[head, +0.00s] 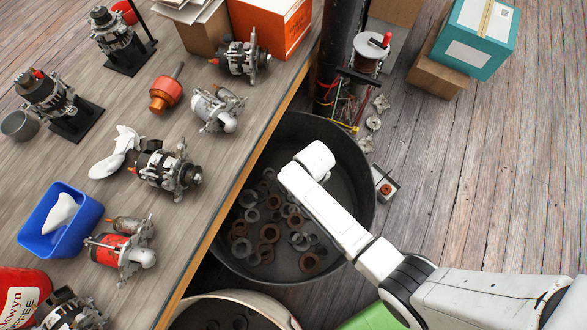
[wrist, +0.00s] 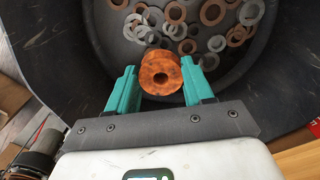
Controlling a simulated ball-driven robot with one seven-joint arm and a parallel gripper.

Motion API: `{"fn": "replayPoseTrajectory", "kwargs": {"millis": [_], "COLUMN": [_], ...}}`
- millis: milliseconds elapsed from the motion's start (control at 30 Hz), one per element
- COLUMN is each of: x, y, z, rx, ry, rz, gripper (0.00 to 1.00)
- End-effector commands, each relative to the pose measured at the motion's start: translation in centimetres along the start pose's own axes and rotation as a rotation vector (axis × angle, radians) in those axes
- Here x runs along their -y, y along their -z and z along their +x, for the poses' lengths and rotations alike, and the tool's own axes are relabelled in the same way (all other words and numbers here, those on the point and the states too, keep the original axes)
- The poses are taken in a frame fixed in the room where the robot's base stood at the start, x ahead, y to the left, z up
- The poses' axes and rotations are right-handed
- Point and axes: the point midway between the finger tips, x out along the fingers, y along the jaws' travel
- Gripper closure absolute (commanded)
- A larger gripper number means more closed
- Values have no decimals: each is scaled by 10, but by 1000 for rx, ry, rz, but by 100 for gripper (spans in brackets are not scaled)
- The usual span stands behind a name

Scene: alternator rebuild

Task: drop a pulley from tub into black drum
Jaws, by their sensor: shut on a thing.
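The black drum (head: 340,150) stands on the floor beside the bench, with many grey and rusty rings on its bottom. It also fills much of the wrist view (wrist: 62,62). My gripper (wrist: 160,78) is shut on a copper-orange pulley (wrist: 162,84), its teal fingers on either side. In the wrist view the pulley is over the inside of the drum, above the rings. In the head view the white end of my arm is over the drum, and the fingers and pulley are hidden. A pale-rimmed tub (head: 262,299) with dark round parts shows at the bottom edge.
The wooden bench (head: 215,190) at left holds alternators, a blue bin (head: 88,235) with a white cloth and an orange box (head: 274,22). A black post (head: 340,45) stands behind the drum. Boxes (head: 480,35) are at the upper right; plank floor at right is clear.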

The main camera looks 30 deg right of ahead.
Motion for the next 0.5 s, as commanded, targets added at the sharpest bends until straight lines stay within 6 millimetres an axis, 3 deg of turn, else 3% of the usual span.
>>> {"fn": "replayPoseTrajectory", "kwargs": {"millis": [267,300,500], "x": [0,0,0], "y": [0,0,0], "z": [0,0,1], "rx": [-1,-1,-1], "ry": [0,0,0], "rz": [0,0,0], "gripper": [86,45,26]}}
